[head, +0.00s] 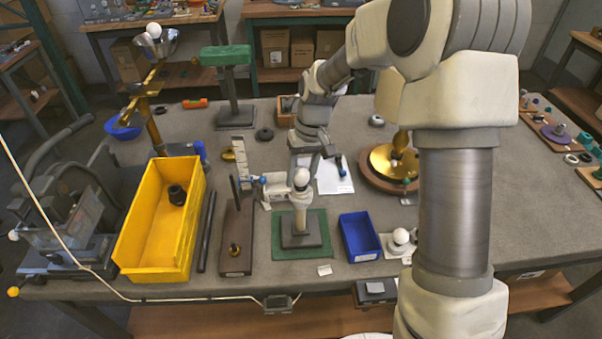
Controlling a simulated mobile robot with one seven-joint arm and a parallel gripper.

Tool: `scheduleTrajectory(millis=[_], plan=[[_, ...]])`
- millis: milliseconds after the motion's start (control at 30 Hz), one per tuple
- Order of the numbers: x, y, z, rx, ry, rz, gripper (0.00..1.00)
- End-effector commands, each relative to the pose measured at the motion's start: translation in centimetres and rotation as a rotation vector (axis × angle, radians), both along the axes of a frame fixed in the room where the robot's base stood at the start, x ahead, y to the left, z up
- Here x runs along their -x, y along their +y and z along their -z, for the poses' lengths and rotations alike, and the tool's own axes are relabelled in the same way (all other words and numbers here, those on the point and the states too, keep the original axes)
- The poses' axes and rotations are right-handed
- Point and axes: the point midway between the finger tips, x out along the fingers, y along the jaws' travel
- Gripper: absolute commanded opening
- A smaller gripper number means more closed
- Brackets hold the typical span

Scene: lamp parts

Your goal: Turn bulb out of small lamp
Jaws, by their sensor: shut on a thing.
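The small lamp (300,226) stands upright on a green mat (324,247) near the front middle of the bench. It has a grey square base and a short pale post. A round white bulb (301,178) sits at its top. My gripper (301,168) comes down from above and meets the bulb. It is shut on the bulb, though the fingers are small and partly hidden here. I cannot tell how far the bulb sits in its socket. A blue bin (359,238) stands to the right of the lamp, with another white bulb (401,236) on a pale holder beyond it.
A yellow bin (133,229) holding a dark part stands at left. A dark rod and a brown board (236,260) lie between it and the lamp. A tall brass lamp (150,110) stands behind left, a brass disc (380,163) behind right. A cable runs along the front edge.

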Motion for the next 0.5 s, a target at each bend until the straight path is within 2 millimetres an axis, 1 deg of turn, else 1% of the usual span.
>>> scheduleTrajectory(millis=[100,233,333,500], plan=[[-0.06,0.01,-0.21,-0.002,0.0,-0.155,0.11],[-0.03,0.05,-0.17,-0.002,0.001,-0.284,0.11],[-0.02,0.05,-0.12,-0.001,0.0,-0.322,0.11],[-0.02,0.05,-0.08,-0.001,-0.001,-0.324,0.11]])
